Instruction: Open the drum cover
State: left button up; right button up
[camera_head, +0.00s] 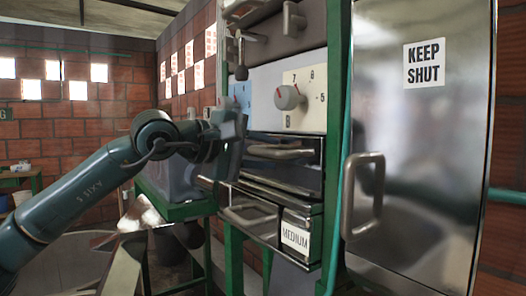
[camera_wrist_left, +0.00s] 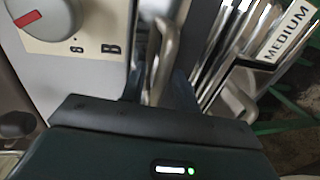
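No part is labelled as the drum cover, so I cannot tell for sure which it is. A dark upper housing with a metal handle (camera_head: 293,18) sits at the top of the machine. Below it is a pale panel with a red-marked dial (camera_head: 289,97), also in the left wrist view (camera_wrist_left: 35,12). Under the dial is a horizontal bar handle (camera_head: 281,151). My left gripper (camera_head: 232,150) is beside the machine front, left of that handle. In the left wrist view the bar handle (camera_wrist_left: 163,45) lies ahead between the dark fingers, which look apart. Contact is not visible. My right gripper is out of view.
A drawer labelled MEDIUM (camera_head: 295,237) with its own handle is lower down. A steel door marked KEEP SHUT (camera_head: 420,130) with a large handle stands at right. Green frame posts (camera_head: 336,120) run between them. A brick wall (camera_head: 75,130) is behind.

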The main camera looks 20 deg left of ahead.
pick_arm(q)
jog(key=shift+c, duration=0.4)
grip_shut()
